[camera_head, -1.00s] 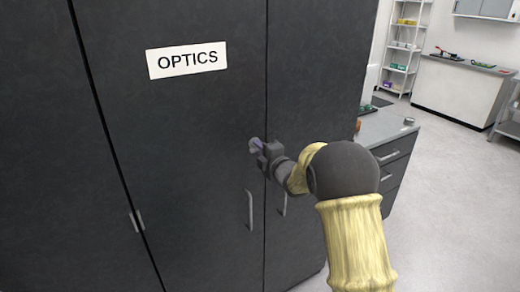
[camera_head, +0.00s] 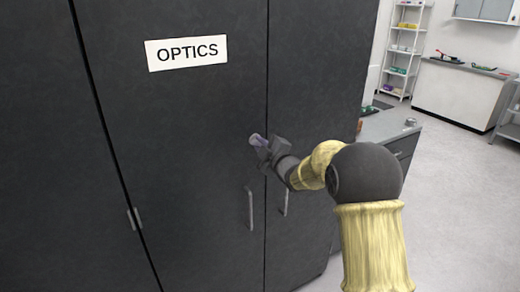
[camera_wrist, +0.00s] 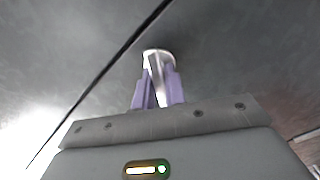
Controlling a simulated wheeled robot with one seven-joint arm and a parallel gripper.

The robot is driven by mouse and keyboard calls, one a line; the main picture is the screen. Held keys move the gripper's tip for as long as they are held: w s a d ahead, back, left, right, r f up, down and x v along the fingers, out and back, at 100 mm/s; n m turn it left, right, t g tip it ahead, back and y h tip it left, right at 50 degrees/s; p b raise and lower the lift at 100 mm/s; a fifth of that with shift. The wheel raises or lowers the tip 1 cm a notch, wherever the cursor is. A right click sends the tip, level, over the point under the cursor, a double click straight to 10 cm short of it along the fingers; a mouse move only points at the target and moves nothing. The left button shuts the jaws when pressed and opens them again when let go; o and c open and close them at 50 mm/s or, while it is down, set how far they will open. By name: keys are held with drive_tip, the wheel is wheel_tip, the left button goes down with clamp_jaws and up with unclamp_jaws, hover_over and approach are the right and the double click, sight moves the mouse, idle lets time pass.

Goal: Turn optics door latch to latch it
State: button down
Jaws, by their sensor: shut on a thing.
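The dark optics cabinet door (camera_head: 190,130) bears a white OPTICS sign (camera_head: 187,52) and looks shut. The small light-coloured latch (camera_head: 254,139) sits on the door near the vertical seam. My gripper (camera_head: 263,147) reaches it from the right. In the wrist view, the purple fingers of my gripper (camera_wrist: 158,88) are closed on the pale latch (camera_wrist: 157,55), beside the dark door seam. The fingers hide part of the latch, and its exact angle is hard to tell.
Two vertical bar handles, the left one (camera_head: 250,209) and the right one (camera_head: 284,202), stand out below my gripper on either side of the seam. A grey-topped drawer unit (camera_head: 395,130) is to the right of the cabinet. Open floor lies further right.

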drive_tip(key=m, duration=0.5)
drive_tip(key=shift+w+d+f+m+b, duration=0.1)
drive_tip(key=shift+d+f+m+b, duration=0.1)
drive_tip(key=shift+d+m+b, duration=0.15)
drive_tip(key=m, duration=0.4)
drive_tip(key=shift+a+f+m, duration=0.1)
drive_tip(key=shift+a+m, duration=0.05)
drive_tip(key=shift+m, duration=0.2)
drive_tip(key=shift+d+m, duration=0.2)
drive_tip(key=shift+m, duration=0.2)
drive_tip(key=shift+f+p, duration=0.1)
drive_tip(key=shift+p, duration=0.2)
drive_tip(key=shift+m, duration=0.3)
drive_tip(key=shift+a, duration=0.15)
drive_tip(key=c, duration=1.5)
unclamp_jaws()
drive_tip(key=shift+o, duration=0.2)
drive_tip(key=shift+r, duration=0.25)
